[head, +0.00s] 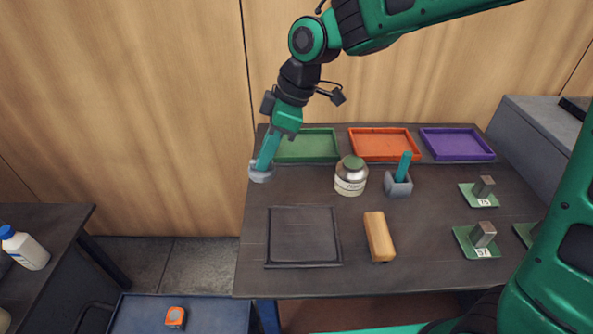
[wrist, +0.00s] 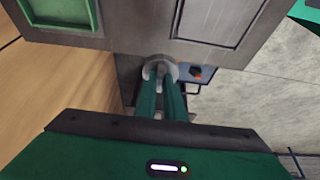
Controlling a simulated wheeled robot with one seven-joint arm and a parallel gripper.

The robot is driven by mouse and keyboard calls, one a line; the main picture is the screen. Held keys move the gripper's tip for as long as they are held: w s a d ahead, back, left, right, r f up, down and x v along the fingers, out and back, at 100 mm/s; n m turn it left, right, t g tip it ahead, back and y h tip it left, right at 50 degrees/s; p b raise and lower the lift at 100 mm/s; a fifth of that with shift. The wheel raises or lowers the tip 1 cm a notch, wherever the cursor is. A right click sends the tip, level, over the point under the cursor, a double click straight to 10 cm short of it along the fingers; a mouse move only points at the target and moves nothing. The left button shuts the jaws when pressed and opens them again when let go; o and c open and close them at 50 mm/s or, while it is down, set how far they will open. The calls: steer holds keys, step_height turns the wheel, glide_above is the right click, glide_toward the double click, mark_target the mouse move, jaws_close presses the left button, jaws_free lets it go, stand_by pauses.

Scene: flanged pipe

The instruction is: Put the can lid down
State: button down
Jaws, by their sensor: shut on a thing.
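My gripper (head: 264,163) points down at the left edge of the dark table, near the green tray. Its teal fingers are shut on a pale grey round piece, which looks like the can lid (head: 261,174). In the wrist view the fingers (wrist: 161,82) hold the lid (wrist: 153,66), which overlaps the table's edge in the picture with floor beyond it. I cannot tell its height above the table. The fingers hide part of it.
The table (head: 310,197) bears green (head: 307,160), orange (head: 383,157) and purple (head: 457,156) trays at the back. A labelled jar (head: 350,187), a grey holder (head: 398,186), a dark square tray (head: 304,264) and a wooden block (head: 379,236) stand in front. Green plates lie right.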

steer(key=w+d+f, duration=0.4)
steer(key=d, duration=0.1)
steer(key=w+d+f, duration=0.1)
steer(key=w+d, duration=0.1)
steer(key=shift+w+d+f, duration=0.1)
steer(key=shift+d+f, duration=0.05)
steer(key=shift+f, duration=0.25)
steer(key=shift+d+f, duration=0.1)
steer(key=shift+f, duration=1.95)
steer(key=shift+f, duration=0.1)
steer(key=c, duration=1.8)
jaws_free()
steer(key=shift+c, duration=0.2)
steer(key=v, duration=1.2)
